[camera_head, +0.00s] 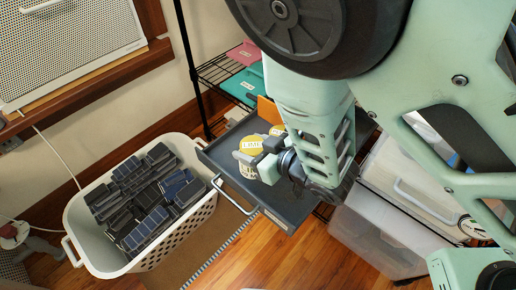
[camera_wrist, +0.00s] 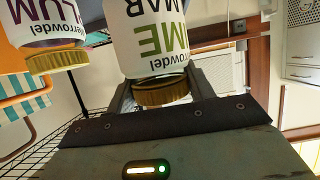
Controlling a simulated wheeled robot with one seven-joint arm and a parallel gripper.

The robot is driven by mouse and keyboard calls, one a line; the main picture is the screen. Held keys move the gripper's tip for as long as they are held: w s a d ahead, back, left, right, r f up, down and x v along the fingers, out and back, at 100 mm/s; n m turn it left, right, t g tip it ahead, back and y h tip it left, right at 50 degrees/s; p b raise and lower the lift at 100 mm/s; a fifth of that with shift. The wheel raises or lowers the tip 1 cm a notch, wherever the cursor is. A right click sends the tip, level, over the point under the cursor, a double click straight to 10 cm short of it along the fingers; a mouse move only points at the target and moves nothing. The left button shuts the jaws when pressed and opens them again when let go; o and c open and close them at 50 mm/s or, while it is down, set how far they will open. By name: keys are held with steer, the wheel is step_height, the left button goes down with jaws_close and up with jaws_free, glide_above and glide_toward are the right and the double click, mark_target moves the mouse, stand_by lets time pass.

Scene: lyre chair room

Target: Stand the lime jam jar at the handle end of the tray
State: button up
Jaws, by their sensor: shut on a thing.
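The lime jam jar (camera_head: 249,147) has a gold lid and a white label, and shows over the handle end of the dark grey tray (camera_head: 229,172). In the wrist view the jar (camera_wrist: 150,35) reads "IME" in green. My gripper (camera_head: 266,163) is shut on this jar, with a finger on each side near its gold lid. I cannot tell whether its base touches the tray floor. The tray's pale handle (camera_head: 232,196) is at its lower left side. A second gold-lidded jar (camera_head: 277,130) is just behind; a plum jar (camera_wrist: 48,25) shows beside the lime jar in the wrist view.
A white basket (camera_head: 150,262) of dark boxes stands left of the tray. A black wire rack (camera_head: 215,70) holds pink and teal items behind. Clear bins with a white drawer (camera_head: 410,195) stand at right. Bare wood floor (camera_head: 262,262) lies in front.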

steer(key=shift+f+b, duration=0.6)
steer(key=shift+f, duration=1.8)
steer(key=shift+f, duration=0.1)
steer(key=o, duration=1.3)
steer(key=shift+f, duration=0.1)
steer(key=shift+c, duration=0.2)
steer(key=shift+r, duration=0.2)
steer(key=p+v, duration=0.8)
steer(key=v, duration=0.4)
